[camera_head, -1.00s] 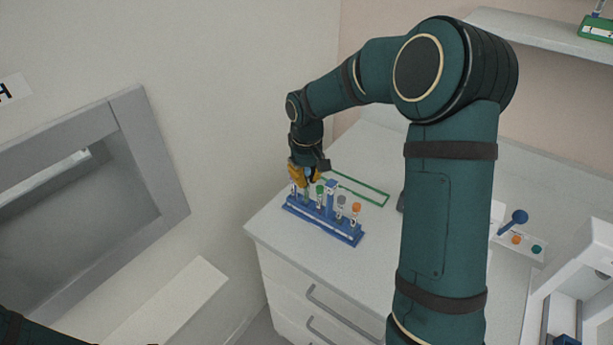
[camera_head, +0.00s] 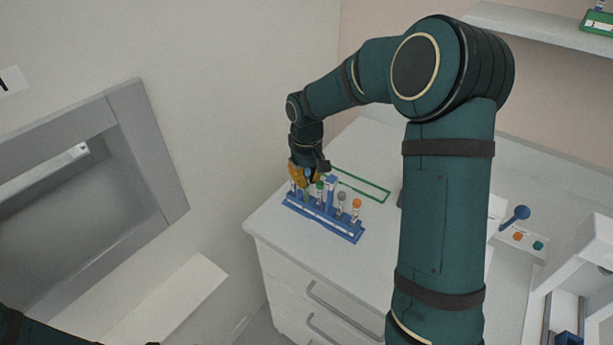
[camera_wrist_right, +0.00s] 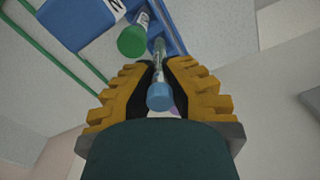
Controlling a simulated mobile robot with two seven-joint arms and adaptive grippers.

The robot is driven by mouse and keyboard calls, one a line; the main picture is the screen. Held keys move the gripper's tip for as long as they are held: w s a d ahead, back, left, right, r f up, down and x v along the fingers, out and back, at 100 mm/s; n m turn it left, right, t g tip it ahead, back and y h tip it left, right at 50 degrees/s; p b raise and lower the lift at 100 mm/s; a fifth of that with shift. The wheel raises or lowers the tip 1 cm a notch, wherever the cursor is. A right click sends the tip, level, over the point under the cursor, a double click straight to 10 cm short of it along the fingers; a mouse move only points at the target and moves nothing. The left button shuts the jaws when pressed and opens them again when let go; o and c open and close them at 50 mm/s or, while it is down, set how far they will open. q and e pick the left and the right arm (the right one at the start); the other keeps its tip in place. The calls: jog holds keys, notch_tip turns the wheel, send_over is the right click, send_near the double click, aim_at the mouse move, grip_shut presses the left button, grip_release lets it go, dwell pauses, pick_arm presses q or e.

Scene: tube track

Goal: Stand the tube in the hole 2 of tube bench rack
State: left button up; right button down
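The blue tube bench rack (camera_head: 323,217) stands on the white counter, with capped tubes upright in a row. My right gripper (camera_head: 305,180) points down over its left part. In the right wrist view, a clear tube with a blue cap (camera_wrist_right: 160,97) lies between the yellow fingers of the right gripper (camera_wrist_right: 160,72), which look closed around it. Its lower end is at the rack, beside a green-capped tube (camera_wrist_right: 132,41); how deep it sits is unclear. The green cap (camera_head: 320,186) also shows in the head view. My left gripper is out of view.
Grey-capped (camera_head: 341,197) and orange-capped (camera_head: 356,204) tubes stand farther right in the rack. A green outline frame (camera_head: 365,187) lies behind it. Wall and grey recess (camera_head: 95,200) are left. The counter in front of the rack is clear.

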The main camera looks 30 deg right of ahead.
jog(key=shift+f, duration=0.4)
jog(key=c, duration=1.1)
grip_release()
jog(key=shift+o, duration=0.2)
jog(key=shift+r, duration=0.15)
notch_tip(320, 180, up, 12)
jog(key=shift+f, duration=0.1)
